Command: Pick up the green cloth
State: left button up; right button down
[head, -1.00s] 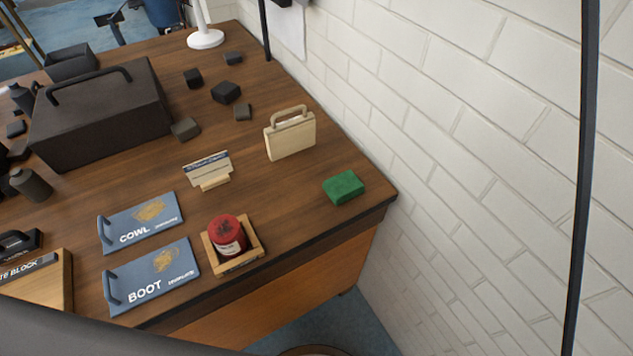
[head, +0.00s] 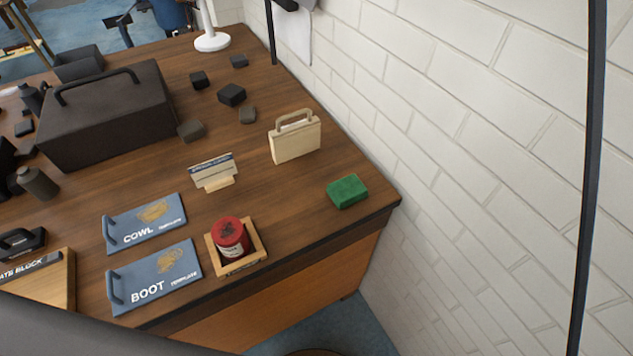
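The green cloth (head: 347,191) is a small, thick, folded-looking block. It lies on the wooden table (head: 290,205) near its right corner, close to the front edge and the white brick wall. Nothing touches it or covers it. Neither of my grippers shows in the head view.
A cream case with a handle (head: 295,139) stands behind the cloth. A red jar (head: 230,237) sits in a wooden tray (head: 258,258) to its left. Blue COWL (head: 145,222) and BOOT (head: 155,277) templates lie further left. Bare tabletop surrounds the cloth. The wall (head: 480,150) is close on the right.

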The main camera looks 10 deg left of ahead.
aim_at(346, 192)
jog(key=z, duration=0.4)
jog(key=k, duration=1.3)
